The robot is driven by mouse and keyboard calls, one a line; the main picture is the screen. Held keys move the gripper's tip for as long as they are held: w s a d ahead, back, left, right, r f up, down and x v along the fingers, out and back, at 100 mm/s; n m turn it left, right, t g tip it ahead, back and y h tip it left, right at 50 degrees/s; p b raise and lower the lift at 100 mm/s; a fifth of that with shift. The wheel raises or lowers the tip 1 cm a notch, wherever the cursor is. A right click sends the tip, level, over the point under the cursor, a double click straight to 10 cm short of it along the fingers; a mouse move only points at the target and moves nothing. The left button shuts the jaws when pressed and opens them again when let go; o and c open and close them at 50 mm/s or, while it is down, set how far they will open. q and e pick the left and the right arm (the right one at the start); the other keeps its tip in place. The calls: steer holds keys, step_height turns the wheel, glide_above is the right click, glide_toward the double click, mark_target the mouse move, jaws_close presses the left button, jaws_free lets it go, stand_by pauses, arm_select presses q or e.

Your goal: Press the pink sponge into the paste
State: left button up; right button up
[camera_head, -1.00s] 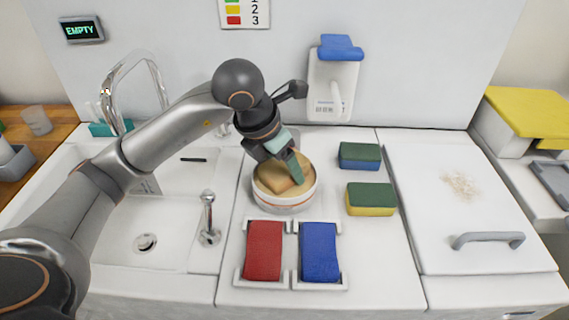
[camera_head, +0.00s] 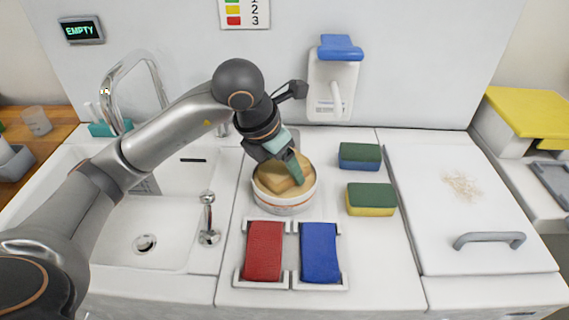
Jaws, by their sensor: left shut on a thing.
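My left gripper (camera_head: 288,165) is shut on a tan, block-shaped sponge (camera_head: 280,182) and holds it tilted at the mouth of a round white tub (camera_head: 285,204) with an orange stripe. The sponge looks tan, not pink; no pink sponge shows. The paste in the tub is tan too (camera_head: 264,188), close to the sponge's colour. The sponge's lower part is down inside the tub, but whether it touches the paste I cannot tell. The fingers hide part of the sponge and the tub's back. My right gripper is not in view.
Two green-topped sponges, one blue (camera_head: 360,157) and one yellow (camera_head: 371,199), lie right of the tub. Red (camera_head: 264,250) and blue (camera_head: 319,252) strips sit in holders in front. A sink (camera_head: 145,225) is left; a white board with crumbs (camera_head: 450,225) is right.

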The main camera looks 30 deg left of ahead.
arm_select(q)
steer(key=shift+r+p, duration=2.45)
steer(key=shift+r, duration=1.05)
